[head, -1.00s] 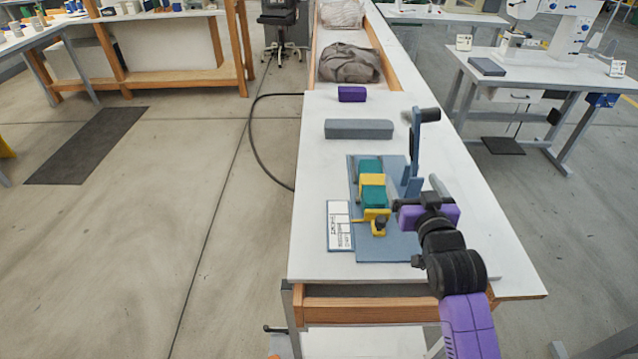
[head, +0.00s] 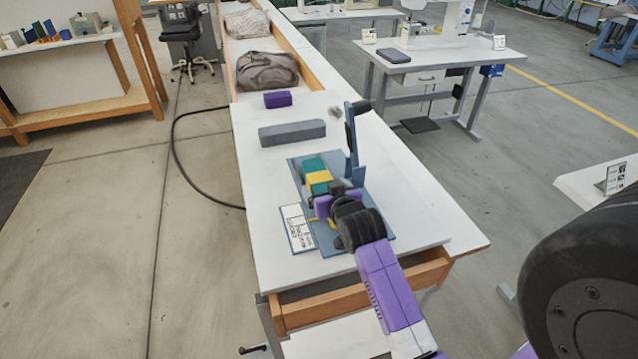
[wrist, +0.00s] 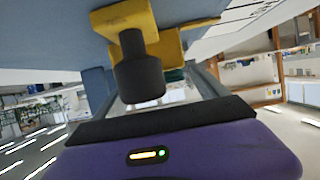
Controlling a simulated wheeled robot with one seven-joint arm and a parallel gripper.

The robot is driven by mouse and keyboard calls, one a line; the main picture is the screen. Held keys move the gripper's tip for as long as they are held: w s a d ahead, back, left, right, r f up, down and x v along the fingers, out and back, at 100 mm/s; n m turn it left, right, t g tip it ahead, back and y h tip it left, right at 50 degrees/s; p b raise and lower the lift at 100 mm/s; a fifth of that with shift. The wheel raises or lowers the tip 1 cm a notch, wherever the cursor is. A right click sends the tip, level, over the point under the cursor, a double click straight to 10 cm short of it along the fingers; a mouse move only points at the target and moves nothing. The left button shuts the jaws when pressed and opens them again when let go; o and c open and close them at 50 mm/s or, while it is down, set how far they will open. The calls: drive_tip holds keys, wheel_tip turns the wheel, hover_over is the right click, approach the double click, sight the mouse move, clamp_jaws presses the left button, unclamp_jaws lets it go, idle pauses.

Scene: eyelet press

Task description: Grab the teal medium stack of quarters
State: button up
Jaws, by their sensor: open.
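Teal and yellow blocks sit in a row on a blue-grey press plate (head: 380,241) in the head view. The far teal block (head: 313,164) lies behind the yellow block (head: 319,178); a nearer teal part is mostly hidden by my gripper. I cannot tell which teal part is the quarter stack. My gripper (head: 334,197) is open at the near end of this row. In the wrist view, a yellow bracket (wrist: 170,47) with a black knob (wrist: 138,80) hangs in front of my gripper (wrist: 150,108). A sliver of teal (wrist: 175,75) shows behind it.
A tall blue lever (head: 351,135) stands right of the row. A white printed card (head: 297,228) lies to the left. A grey block (head: 292,132) and a purple block (head: 277,99) lie farther back. The white tabletop (head: 400,180) is clear at right.

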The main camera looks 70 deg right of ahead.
sight(316, 176)
drive_tip(key=shift+x, duration=1.55)
drive_tip(key=c, duration=1.8)
clamp_jaws()
drive_tip(key=shift+r, duration=0.1)
